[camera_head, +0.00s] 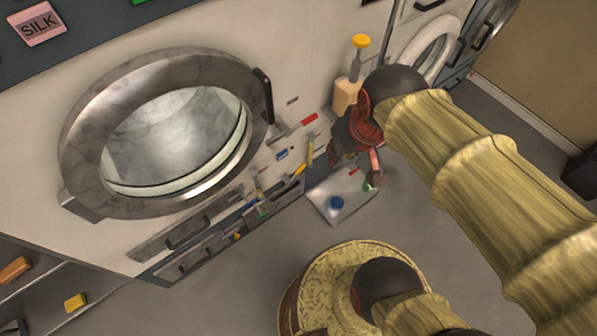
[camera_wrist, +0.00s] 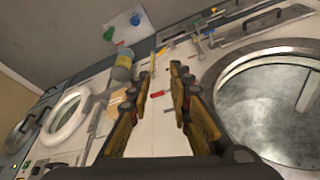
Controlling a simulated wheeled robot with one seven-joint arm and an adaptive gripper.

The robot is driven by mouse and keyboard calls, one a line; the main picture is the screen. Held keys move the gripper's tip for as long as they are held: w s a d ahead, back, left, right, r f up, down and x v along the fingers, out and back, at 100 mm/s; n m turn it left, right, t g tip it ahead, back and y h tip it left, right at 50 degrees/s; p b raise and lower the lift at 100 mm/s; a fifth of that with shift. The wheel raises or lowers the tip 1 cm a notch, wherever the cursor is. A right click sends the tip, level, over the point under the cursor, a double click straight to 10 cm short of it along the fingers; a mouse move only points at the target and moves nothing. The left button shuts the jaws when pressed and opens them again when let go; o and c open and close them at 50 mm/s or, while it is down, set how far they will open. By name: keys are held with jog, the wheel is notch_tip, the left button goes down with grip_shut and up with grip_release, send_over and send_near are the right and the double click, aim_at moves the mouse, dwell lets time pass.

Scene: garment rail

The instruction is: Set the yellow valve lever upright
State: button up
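Two small yellow bars show on the machine front in the head view: one nearly upright (camera_head: 310,152), and below it a tilted one (camera_head: 299,170). I cannot tell for sure which is the yellow valve lever. In the wrist view a small tilted yellow bar (camera_wrist: 161,52) lies beyond the fingertips, apart from them. My gripper (camera_head: 336,152) is just right of the yellow bars in the head view.
A big round washer door (camera_head: 75,130) is at left, its dark handle (camera_head: 264,95) sticking out. Drawers (camera_head: 190,262) line the bottom.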

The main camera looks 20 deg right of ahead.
jog(key=o, duration=0.3)
notch_tip(320, 180, down, 10)
jog(key=w+d+m+g+b, duration=0.1)
jog(key=w+d+g, duration=0.1)
jog(key=d+g, duration=0.1)
jog(key=shift+w+r+m+y+b, duration=0.15)
jog(key=shift+w+m+y+b, duration=0.25)
jog(key=m+t+y+b, duration=0.7)
jog(key=m+t+y, duration=0.3)
jog(key=m, duration=2.2)
send_near(302, 168)
jog(key=w+f, duration=0.2)
jog(key=w, duration=0.1)
jog(key=shift+g+y, duration=0.5)
jog(key=shift+s+a+r+b+x, duration=0.1)
jog(key=shift+b+x, duration=0.3)
jog(key=shift+x, duration=0.95)
jog(key=shift+s+a+r+b+x, duration=0.1)
jog(key=shift+b+x, duration=0.25)
jog(key=shift+x, duration=1)
jog(key=shift+s+a+r+b+x, duration=0.1)
jog(key=shift+b+x, duration=0.3)
jog(key=shift+x, duration=1)
jog(key=c, duration=0.3)
